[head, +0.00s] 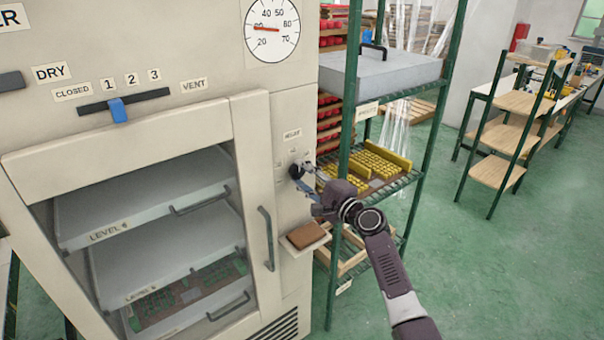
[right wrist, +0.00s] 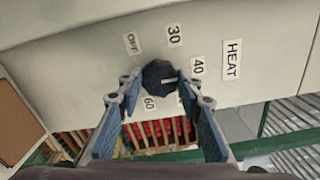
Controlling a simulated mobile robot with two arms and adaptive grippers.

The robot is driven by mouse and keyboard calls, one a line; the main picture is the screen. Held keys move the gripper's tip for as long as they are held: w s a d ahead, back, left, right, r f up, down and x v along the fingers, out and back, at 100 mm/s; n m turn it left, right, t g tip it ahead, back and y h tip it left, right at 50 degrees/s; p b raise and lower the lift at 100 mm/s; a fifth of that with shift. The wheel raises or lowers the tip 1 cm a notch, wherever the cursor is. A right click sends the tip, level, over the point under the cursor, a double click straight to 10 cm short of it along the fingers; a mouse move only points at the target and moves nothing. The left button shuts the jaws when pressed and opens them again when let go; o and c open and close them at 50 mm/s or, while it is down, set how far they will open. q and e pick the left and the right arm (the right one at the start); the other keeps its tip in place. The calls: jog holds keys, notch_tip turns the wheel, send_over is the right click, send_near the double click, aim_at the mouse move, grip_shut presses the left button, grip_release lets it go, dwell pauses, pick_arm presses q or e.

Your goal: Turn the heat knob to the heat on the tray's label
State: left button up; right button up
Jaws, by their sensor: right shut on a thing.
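The dark heat knob (head: 296,171) is on the right front of the beige cabinet, under a small HEAT label (head: 292,134). My right gripper (head: 303,178) is shut on it. In the right wrist view the knob (right wrist: 160,77) sits between the fingertips. Its white mark points right in that picture, a little below the 40 label (right wrist: 198,67). The OFF (right wrist: 133,43), 30 (right wrist: 174,36) and 60 (right wrist: 149,103) labels also show; a 50 label is not visible. A rack label (head: 367,111) is too small to read. My left gripper is not in view.
The cabinet's glass door (head: 150,230) is closed, with trays behind it. A small ledge (head: 306,236) with a brown block sits below the knob. A green-posted rack (head: 343,130) with a grey box and yellow parts stands close at the right. The dial (head: 272,30) reads about 30.

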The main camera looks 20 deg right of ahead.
dwell(0.5)
jog(key=o, duration=1.2)
jog(key=shift+c, duration=0.2)
jog(key=v, duration=1.2)
